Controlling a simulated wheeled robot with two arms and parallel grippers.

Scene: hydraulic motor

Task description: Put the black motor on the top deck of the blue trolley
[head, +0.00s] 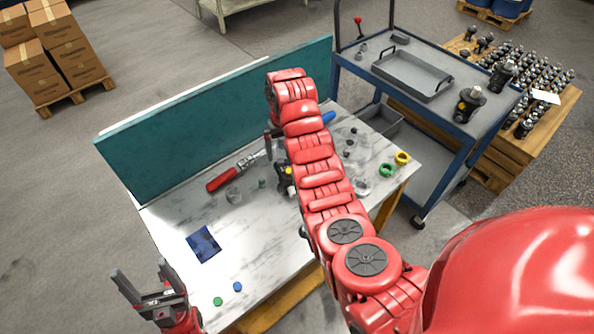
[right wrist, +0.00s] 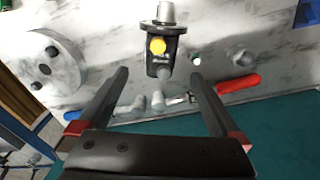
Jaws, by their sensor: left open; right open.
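A black motor with a yellow cap (right wrist: 160,50) lies on the marble-topped bench in the right wrist view, just ahead of my right fingertips and between their lines. In the head view the motor (head: 283,180) shows only in part behind my right arm. My right gripper (right wrist: 158,78) is open and empty; in the head view it is mostly hidden by the arm. My left gripper (head: 146,280) is open and empty at the bench's near left corner. The blue trolley (head: 400,100) stands beyond the bench at the right; its top deck holds a grey tray (head: 412,76) and another dark motor (head: 469,104).
A teal panel (head: 215,120) runs along the bench's back edge. A red-handled tool (head: 222,180), yellow and green rings (head: 402,158) and small parts lie on the bench (head: 165,215). A wooden table with many fittings (head: 540,125) stands beside the trolley.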

